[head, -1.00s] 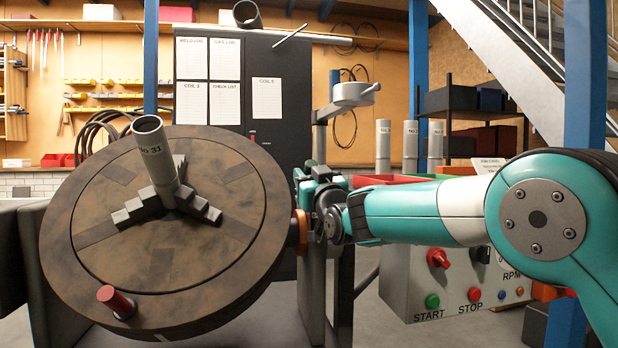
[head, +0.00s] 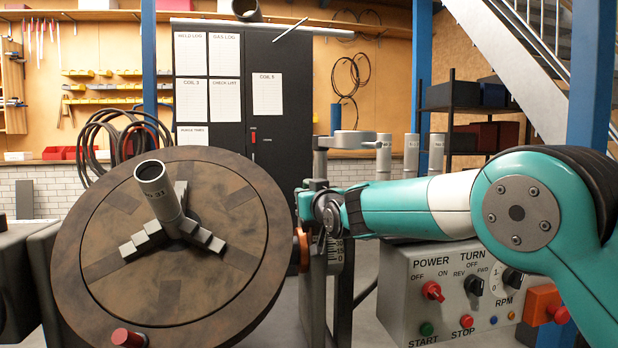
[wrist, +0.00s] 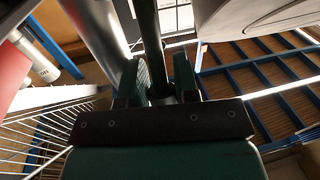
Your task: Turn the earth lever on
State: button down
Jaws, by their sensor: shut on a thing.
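My gripper (head: 312,200) is beside the right rim of the large brown turntable (head: 110,235) in the head view. In the wrist view its two dark green fingers (wrist: 157,82) are closed on a dark upright bar (wrist: 150,35), which seems to be the earth lever. In the head view the held part is too small and covered to make out. An orange round part (head: 302,248) sits just below the gripper against the turntable's rim, with a marked grey scale (head: 336,258) to its right.
The turntable carries a grey pipe (head: 157,188) in stepped jaws and a red knob (head: 128,338). A control box (head: 450,290) with knobs and buttons stands under my arm at the right. A dark cabinet (head: 285,110) stands behind. Several grey cylinders (head: 411,153) stand farther back.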

jog(key=shift+w+r+g+h+p, duration=0.3)
jog(key=shift+r+g+p, duration=0.1)
jog(key=shift+p, duration=0.5)
jog(key=shift+w+a+f, duration=0.1)
jog(key=shift+f, duration=0.2)
jog(key=c, duration=1.1)
grip_release()
